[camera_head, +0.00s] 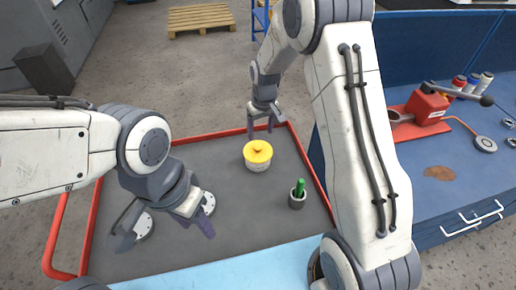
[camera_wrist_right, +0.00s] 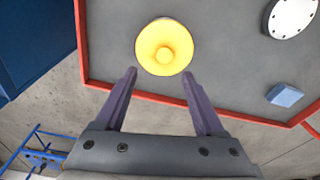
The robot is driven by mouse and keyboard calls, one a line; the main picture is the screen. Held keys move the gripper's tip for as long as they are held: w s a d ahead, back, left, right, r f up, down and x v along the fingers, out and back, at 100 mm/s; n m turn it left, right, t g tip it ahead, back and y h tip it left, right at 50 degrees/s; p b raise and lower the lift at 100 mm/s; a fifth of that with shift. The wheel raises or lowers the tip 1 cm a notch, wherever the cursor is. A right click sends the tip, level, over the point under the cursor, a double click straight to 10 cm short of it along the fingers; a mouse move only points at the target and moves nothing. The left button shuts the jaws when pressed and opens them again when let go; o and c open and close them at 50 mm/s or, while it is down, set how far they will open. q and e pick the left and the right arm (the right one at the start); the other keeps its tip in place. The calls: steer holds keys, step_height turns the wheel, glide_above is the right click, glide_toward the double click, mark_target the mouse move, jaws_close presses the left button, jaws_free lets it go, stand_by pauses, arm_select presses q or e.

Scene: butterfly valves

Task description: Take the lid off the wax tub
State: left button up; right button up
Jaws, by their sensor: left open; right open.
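The wax tub (camera_head: 257,166) is white and stands upright on the grey tray top. Its yellow lid (camera_head: 258,150), with a raised knob in the middle, sits on it. The right wrist view shows the lid (camera_wrist_right: 165,46) from above, hiding the tub's body. My right gripper (camera_head: 260,131) is open and empty at the far side of the tub. In its wrist view the lid lies just beyond the fingertips (camera_wrist_right: 159,74), apart from them. My left gripper (camera_head: 165,235) is open and empty over the tray's left part, well away from the tub.
White round discs (camera_head: 208,202) lie near my left gripper. A blue block (camera_wrist_right: 284,95) shows in the wrist view. A red rail (camera_head: 205,136) edges the tray. A blue workbench (camera_head: 440,200) stands at right.

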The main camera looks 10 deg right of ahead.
mark_target(258, 147)
steer(key=shift+w+f, duration=0.1)
steer(key=shift+f, duration=0.75)
steer(key=f, duration=0.1)
steer(key=f+p, duration=0.2)
steer(key=f, duration=0.1)
steer(key=shift+a, duration=0.35)
steer(key=shift+f, duration=0.7)
jaws_close()
